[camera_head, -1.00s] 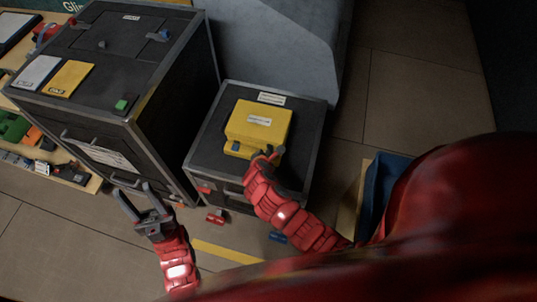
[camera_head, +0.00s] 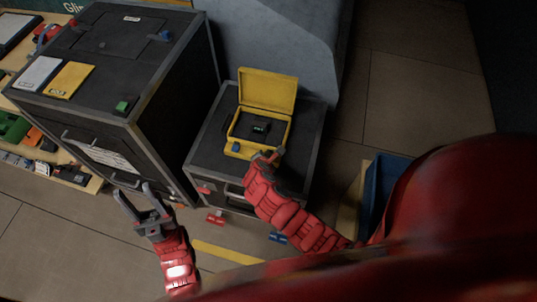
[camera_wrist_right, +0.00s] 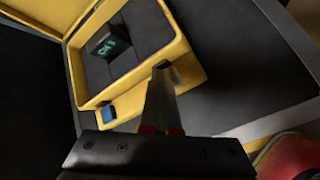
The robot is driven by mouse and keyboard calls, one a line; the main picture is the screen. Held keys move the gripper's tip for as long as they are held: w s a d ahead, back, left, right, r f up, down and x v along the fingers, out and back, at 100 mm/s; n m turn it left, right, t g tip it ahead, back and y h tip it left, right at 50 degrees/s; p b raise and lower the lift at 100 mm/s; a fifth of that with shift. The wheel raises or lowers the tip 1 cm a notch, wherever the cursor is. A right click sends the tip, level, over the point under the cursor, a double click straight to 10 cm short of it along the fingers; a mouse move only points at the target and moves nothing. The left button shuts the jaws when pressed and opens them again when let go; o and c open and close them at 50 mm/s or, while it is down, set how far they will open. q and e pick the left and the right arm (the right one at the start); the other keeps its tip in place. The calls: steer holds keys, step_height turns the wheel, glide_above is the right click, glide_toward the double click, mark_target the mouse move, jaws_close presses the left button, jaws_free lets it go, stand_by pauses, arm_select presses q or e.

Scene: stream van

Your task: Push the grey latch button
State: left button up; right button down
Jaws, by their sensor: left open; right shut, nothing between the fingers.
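The yellow case (camera_head: 266,90) stands on the smaller black crate with its lid raised. It also shows in the wrist view (camera_wrist_right: 190,80). A small dark device with a green lit display (camera_head: 260,129) sits in its dark lining. A blue latch button (camera_head: 236,147) is on the case's front left, also seen in the wrist view (camera_wrist_right: 108,114). I cannot make out the grey latch button; my right gripper covers the front right. My right gripper (camera_head: 270,157) is shut and empty, its tips at the front right of the case. My left gripper (camera_head: 134,196) is open and empty, away from it.
The smaller black crate (camera_head: 208,160) has metal edges and free top around the case. A larger black crate (camera_head: 120,60) with a green button (camera_head: 123,106) stands left. A blue bin (camera_head: 385,185) is at right. Red and blue pieces lie on the floor.

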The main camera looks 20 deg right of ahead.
steer(key=shift+r+p, duration=0.4)
steer(key=shift+r, duration=0.25)
steer(key=shift+r, duration=0.1)
step_height(320, 180, up, 5)
steer(key=p, duration=0.4)
stand_by(0.6)
